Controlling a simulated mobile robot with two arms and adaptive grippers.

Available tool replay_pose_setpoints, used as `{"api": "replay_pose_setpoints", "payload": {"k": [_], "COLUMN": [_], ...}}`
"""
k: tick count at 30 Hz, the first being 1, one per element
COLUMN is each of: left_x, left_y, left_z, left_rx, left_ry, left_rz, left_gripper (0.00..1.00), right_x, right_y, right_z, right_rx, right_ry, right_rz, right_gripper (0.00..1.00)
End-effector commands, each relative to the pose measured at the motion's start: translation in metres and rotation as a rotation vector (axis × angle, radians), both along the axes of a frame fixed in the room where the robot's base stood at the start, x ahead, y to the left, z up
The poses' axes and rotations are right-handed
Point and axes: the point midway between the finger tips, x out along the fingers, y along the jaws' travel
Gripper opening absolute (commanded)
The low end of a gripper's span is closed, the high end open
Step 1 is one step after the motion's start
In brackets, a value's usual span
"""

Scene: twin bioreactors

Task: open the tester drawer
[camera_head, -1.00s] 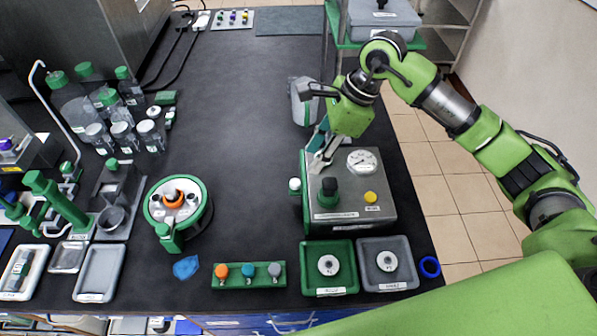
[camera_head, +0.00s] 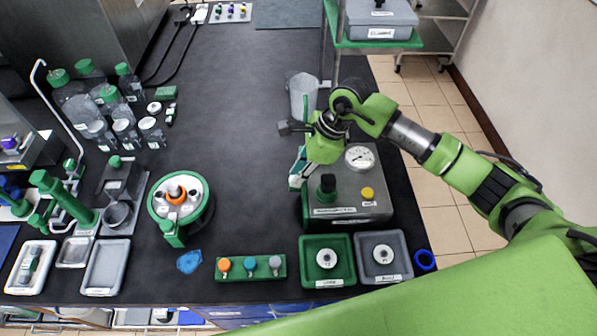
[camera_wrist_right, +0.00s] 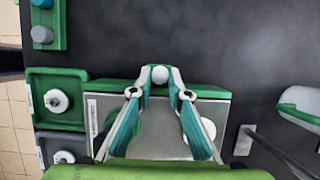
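The tester (camera_head: 372,208) is a grey metal box with a gauge, a dark green knob and a yellow button. It stands near the right edge of the bench. Its green side (camera_wrist_right: 212,91) carries a round white knob (camera_wrist_right: 160,76), and no gap shows there. My right gripper (camera_head: 297,172) is at this left side of the tester. In the wrist view its two fingertips (camera_wrist_right: 161,73) lie on either side of the white knob and appear to touch it. In the head view the gripper hides the knob. My left gripper is not in view.
A green tray (camera_head: 327,260) and a grey tray (camera_head: 383,257) stand in front of the tester. A clear container (camera_head: 303,95) stands behind it. A rack (camera_head: 250,267) with coloured caps and a round green device (camera_head: 180,203) are to the left.

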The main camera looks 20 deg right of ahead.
Motion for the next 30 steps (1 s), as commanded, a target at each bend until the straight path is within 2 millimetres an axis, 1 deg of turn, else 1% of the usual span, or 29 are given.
{"api": "replay_pose_setpoints", "payload": {"k": [5, 8, 11, 15, 18, 21, 25, 30], "left_x": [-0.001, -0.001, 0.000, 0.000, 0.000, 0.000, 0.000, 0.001], "left_y": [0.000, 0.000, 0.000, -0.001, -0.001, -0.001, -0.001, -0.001], "left_z": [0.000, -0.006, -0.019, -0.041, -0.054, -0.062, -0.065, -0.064], "left_rx": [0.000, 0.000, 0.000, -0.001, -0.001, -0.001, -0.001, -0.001], "left_ry": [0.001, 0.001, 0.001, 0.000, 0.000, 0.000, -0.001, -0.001], "left_rz": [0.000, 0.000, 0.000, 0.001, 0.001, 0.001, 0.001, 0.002], "left_gripper": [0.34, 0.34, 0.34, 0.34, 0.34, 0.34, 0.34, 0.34], "right_x": [0.000, 0.001, 0.005, 0.012, 0.016, 0.020, 0.021, 0.021], "right_y": [0.000, 0.006, 0.024, 0.058, 0.079, 0.094, 0.103, 0.104], "right_z": [0.000, -0.002, -0.004, -0.005, -0.005, -0.003, -0.001, 0.001], "right_rx": [0.000, 0.002, 0.004, 0.005, 0.005, 0.004, 0.002, 0.000], "right_ry": [0.000, -0.001, -0.004, -0.006, -0.004, -0.003, -0.002, 0.000], "right_rz": [0.000, 0.002, 0.004, 0.007, 0.004, 0.003, 0.001, -0.001], "right_gripper": [0.00, 0.00, 0.00, 0.00, 0.00, 0.00, 0.00, 0.00]}}
